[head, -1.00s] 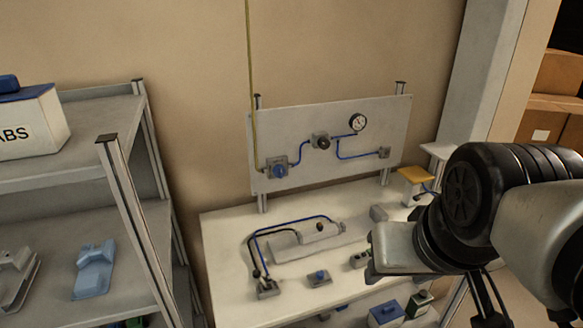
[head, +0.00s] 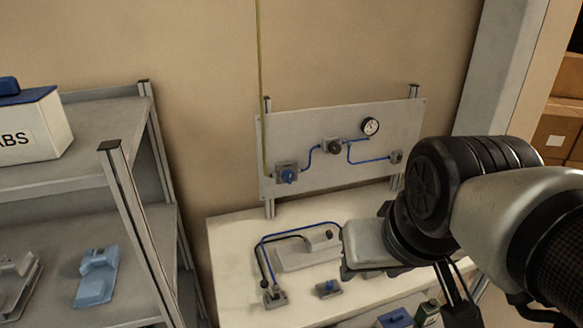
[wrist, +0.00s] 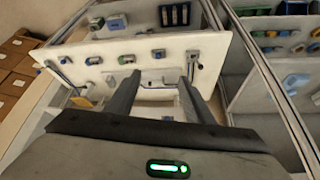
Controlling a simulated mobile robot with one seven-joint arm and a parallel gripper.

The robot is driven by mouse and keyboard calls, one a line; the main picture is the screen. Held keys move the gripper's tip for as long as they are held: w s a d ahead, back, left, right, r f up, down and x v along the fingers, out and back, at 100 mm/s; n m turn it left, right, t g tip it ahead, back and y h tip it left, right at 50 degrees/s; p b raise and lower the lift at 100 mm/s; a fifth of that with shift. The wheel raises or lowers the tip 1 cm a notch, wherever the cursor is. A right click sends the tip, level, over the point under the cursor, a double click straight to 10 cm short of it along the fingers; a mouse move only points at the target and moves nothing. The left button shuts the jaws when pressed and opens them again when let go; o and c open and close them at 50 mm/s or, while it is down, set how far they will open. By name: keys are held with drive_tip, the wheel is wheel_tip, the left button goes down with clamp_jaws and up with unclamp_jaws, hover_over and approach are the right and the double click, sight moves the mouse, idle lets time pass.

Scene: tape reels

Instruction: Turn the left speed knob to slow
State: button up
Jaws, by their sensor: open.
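A grey cylinder unit (head: 300,254) with blue and black tubes lies on the white bench (head: 232,244). A small dark knob (head: 330,235) stands near its right end. At the left, the tubes end in a small grey block with dark fittings (head: 273,294). I cannot tell for sure which part is the left speed knob. My gripper's silver hand (head: 362,243) is above the bench, just right of the cylinder unit; its fingers do not show clearly there. In the wrist view, my gripper (wrist: 160,78) is open, two dark fingers apart with nothing between the tips.
A grey panel (head: 315,175) behind the bench carries a blue knob (head: 288,176), a dark knob (head: 335,147) and a gauge (head: 370,126). A small block with a blue top (head: 328,288) sits at the front. A shelf unit (head: 125,190) stands left of the bench.

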drive_tip(key=shift+w, duration=0.2)
drive_tip(key=c, duration=0.3)
drive_tip(key=m+g+b, duration=0.6)
drive_tip(key=m+b, duration=0.1)
drive_tip(key=m, duration=0.1)
hover_over(330, 283)
wheel_tip(330, 283, down, 13)
wheel_tip(330, 283, down, 17)
drive_tip(key=shift+f+b, duration=0.2)
drive_tip(key=shift+b, duration=0.6)
clamp_jaws()
